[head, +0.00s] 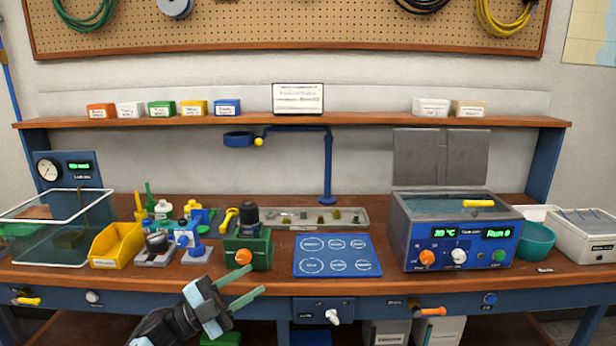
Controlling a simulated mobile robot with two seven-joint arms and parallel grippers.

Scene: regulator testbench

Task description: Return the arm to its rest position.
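My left gripper (248,283) is at the lower middle of the head view, in front of the bench's front edge. Its two green fingers are spread apart and point up and to the right. I see nothing between them. My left arm (168,327) comes in from the bottom left behind it. My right gripper and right arm are not in view.
The wooden bench (365,218) carries a green block with an orange knob (243,257) just beyond my fingers. Nearby are a blue mat with circles (336,268), a yellow bin (117,246) and a blue water bath (455,243). Knobs and handles (332,316) stick out of the bench front.

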